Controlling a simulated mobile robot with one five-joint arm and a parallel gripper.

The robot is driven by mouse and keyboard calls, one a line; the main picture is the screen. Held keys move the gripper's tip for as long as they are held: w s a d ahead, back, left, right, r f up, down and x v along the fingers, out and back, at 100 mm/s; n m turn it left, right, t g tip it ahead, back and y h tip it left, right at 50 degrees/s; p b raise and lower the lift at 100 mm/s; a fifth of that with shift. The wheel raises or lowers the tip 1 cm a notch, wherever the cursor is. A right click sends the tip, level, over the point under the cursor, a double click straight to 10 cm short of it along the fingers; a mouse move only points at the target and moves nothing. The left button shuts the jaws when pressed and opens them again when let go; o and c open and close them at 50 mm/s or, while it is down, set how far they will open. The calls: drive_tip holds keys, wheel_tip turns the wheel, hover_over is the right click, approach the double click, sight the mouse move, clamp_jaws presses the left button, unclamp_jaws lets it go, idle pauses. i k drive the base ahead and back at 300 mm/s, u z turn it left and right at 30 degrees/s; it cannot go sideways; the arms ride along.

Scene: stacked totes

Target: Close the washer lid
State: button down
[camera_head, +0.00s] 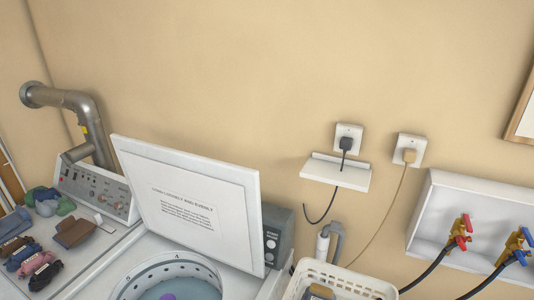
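The washer lid (190,205) is a white panel with a printed notice on its face. It stands open, raised and leaning back toward the wall. Below it is the top-loading washer, with its round drum opening (172,276) uncovered at the bottom of the view. A small purple item lies inside the drum. The washer's dark grey control panel (274,238) shows behind the lid's right edge. My gripper is not in view.
A dryer top at left holds folded clothes (36,268) and a brown item (75,232). A cream basket (345,281) stands right of the washer. A wall shelf (336,172), plugged outlets, and a valve box (480,205) with hoses are at right.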

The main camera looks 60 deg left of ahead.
sight(209, 207)
drive_tip(key=u, duration=3.35)
drive_tip(key=k, duration=0.95)
drive_tip(key=i, duration=0.9)
drive_tip(key=u, duration=0.05)
